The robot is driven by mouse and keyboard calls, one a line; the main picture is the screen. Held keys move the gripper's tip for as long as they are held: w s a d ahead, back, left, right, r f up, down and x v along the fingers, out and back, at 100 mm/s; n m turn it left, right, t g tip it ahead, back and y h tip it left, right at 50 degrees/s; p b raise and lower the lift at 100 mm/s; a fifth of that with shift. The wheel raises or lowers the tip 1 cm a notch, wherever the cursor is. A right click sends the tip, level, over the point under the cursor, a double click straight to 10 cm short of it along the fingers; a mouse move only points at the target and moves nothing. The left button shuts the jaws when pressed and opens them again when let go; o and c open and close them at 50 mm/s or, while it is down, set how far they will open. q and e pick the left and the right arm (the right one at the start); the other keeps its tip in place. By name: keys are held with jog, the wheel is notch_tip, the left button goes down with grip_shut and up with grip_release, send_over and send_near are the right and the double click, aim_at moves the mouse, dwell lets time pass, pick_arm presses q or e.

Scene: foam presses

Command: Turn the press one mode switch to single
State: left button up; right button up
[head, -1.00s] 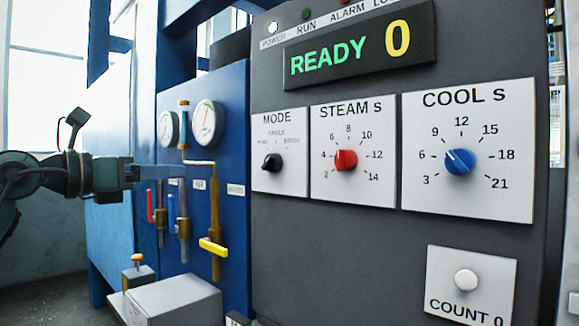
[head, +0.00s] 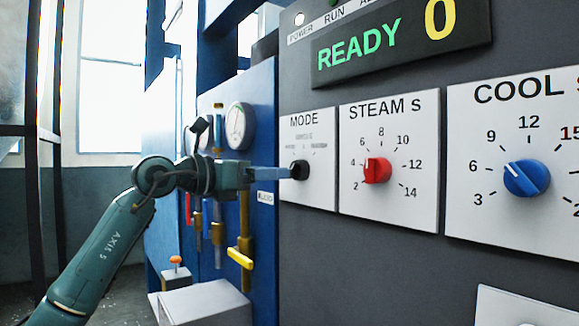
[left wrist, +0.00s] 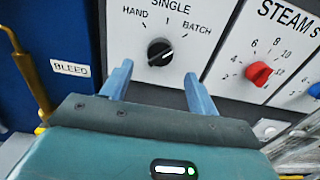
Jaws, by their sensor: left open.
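The mode switch is a black knob (head: 299,170) on the white MODE plate (head: 318,195) at the left of the press's dark panel. In the left wrist view the knob (left wrist: 160,51) sits below the labels HAND, SINGLE and BATCH, and its white mark appears to point up and right, toward BATCH. My left gripper (head: 284,173) is in front of the knob in the head view, its fingers pointing at it. In the left wrist view my left gripper (left wrist: 158,75) is open, a finger to each side and slightly below the knob, apparently not touching it. My right gripper is not in view.
The red STEAM knob (head: 377,170) and blue COOL knob (head: 526,178) are to the right. The display (head: 400,45) above reads READY 0. Gauges, pipes and a yellow valve handle (head: 240,258) are on the blue panel to the left. A grey box (head: 205,303) stands below.

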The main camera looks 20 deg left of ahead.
aim_at(297, 170)
pick_arm(q)
jog(key=p+x, duration=0.1)
jog(key=x, duration=0.4)
jog(key=shift+w+d, duration=0.25)
jog(key=shift+c, duration=0.3)
jog(key=c, duration=0.9)
